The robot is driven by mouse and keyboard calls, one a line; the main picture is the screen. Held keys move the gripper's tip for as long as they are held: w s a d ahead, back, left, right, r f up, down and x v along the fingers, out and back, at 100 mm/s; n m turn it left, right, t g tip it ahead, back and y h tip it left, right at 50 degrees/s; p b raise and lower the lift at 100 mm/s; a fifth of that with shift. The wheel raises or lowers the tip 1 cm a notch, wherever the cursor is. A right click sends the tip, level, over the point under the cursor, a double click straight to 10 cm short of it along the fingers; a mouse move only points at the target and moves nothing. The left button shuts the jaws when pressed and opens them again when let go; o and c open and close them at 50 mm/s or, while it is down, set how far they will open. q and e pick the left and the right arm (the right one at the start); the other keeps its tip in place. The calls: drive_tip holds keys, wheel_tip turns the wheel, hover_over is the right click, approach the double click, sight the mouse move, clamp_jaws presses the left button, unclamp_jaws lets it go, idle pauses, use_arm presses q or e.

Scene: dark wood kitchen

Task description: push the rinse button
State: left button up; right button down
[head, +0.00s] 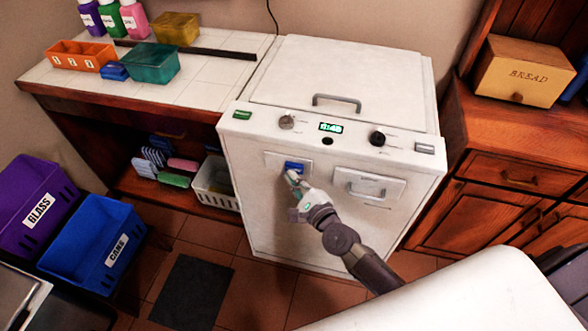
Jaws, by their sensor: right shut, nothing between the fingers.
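A white top-loading machine (268,220) stands in the middle of the head view. Its sloped panel has a green button (242,115), a grey button (424,148), two knobs and a lit display (331,127). A blue piece (295,166) sits on a plate on the front face, below the panel. I cannot read which control is labelled rinse. My right gripper (291,178) is shut and empty, its fingertips at the lower edge of the blue piece. Whether they touch it I cannot tell. My left gripper is not in view.
A grey lid handle (337,103) and a front plate with a handle (368,187) stick out from the machine. A tiled counter with bins stands left, wooden cabinets (508,172) right. Blue (85,245) and purple crates stand at lower left. A dark mat (190,292) lies on the floor.

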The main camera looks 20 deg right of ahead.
drive_tip(key=shift+w+d, duration=0.1)
drive_tip(key=shift+w, duration=0.05)
idle(0.5)
drive_tip(key=shift+w+d, duration=0.2)
drive_tip(key=shift+w, duration=0.05)
drive_tip(key=shift+s, duration=0.1)
drive_tip(key=shift+s+a, duration=0.25)
drive_tip(key=shift+s, duration=0.05)
idle(0.4)
drive_tip(key=s+a, duration=0.3)
drive_tip(key=s, duration=0.2)
drive_tip(key=shift+a, duration=0.2)
drive_tip(key=shift+f, duration=0.1)
idle(0.4)
